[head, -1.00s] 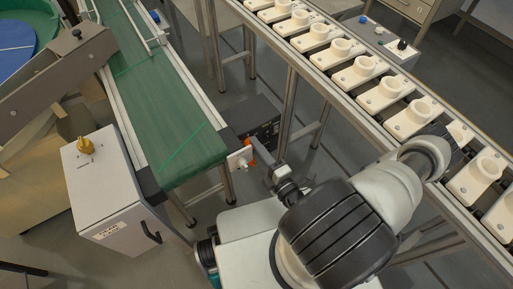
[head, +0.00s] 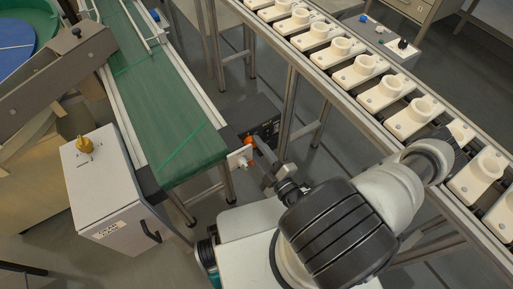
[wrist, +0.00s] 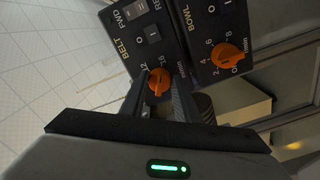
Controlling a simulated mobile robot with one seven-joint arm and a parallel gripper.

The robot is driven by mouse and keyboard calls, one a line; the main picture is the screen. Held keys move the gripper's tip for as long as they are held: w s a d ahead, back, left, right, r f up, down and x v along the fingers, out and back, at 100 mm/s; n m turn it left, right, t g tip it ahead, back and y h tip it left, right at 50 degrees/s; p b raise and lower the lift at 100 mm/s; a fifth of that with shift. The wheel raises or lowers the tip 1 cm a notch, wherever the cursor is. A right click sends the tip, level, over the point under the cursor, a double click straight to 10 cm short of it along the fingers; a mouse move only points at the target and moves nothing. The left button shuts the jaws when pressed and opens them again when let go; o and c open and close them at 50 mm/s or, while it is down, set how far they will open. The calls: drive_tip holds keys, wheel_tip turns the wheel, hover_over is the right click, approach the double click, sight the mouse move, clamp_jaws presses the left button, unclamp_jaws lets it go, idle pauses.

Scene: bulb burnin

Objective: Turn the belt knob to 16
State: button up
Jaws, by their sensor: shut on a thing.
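The orange belt knob (wrist: 158,82) is on the dark panel (wrist: 133,42) marked BELT in the wrist view. My gripper (wrist: 160,88) is shut on it, with one dark finger at each side. The fingers hide part of its scale, and I cannot read which number it points to. In the head view my gripper (head: 262,160) is beside the end of the green belt, in front of the dark control box (head: 264,118). An orange knob (head: 249,141) shows at its tip there; I cannot tell which knob it is.
The orange bowl knob (wrist: 227,55) on the BOWL panel is close to the right of my fingers. A white plate (head: 240,158) is at the end of the green conveyor belt (head: 180,130). A rail with several cream sockets (head: 385,93) runs along the right.

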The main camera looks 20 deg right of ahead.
drive_tip(key=o, duration=0.8)
drive_tip(key=shift+c, duration=0.2)
drive_tip(key=shift+s, duration=0.15)
drive_tip(key=p+v, duration=0.1)
drive_tip(key=v, duration=1.6)
drive_tip(key=shift+s+d, duration=0.1)
drive_tip(key=shift+d, duration=0.05)
